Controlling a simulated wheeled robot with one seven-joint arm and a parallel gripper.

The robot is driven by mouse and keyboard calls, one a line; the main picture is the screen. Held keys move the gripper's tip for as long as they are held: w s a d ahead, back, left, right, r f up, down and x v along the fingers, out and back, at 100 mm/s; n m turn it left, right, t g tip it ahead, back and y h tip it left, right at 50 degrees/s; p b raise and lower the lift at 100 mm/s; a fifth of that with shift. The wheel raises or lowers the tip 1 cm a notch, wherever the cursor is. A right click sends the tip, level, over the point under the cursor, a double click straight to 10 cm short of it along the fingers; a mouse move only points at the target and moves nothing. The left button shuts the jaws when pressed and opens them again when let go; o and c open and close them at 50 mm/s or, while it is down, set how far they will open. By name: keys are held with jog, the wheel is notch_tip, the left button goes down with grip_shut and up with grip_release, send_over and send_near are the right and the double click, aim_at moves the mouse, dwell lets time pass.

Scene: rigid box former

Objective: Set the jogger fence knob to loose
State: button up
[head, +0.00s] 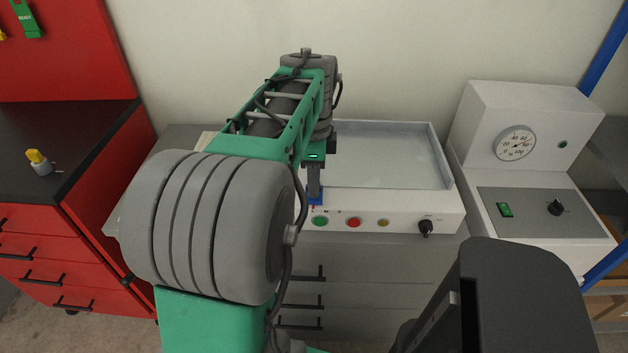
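The white jogger (446,205) stands on the grey cabinet, with a shallow tray on top and a front panel. A black knob (425,228) sits at the right end of that panel; small marks beside it are too small to read. My arm reaches over the left part of the jogger. My gripper (315,197) appears at the panel's top edge, above the green button and well left of the knob. Blue shows at its tip, and its fingers are too small and covered to read. The jogger's left part is hidden behind my arm.
The panel also has a green button (319,221), a red button (354,222) and a yellow one (383,222). At right stands a white machine (530,125) with a dial and another black knob (556,207). A red drawer cabinet (60,235) stands at left.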

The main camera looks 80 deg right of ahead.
jog(key=shift+f, duration=0.35)
jog(key=shift+c, duration=0.2)
grip_shut()
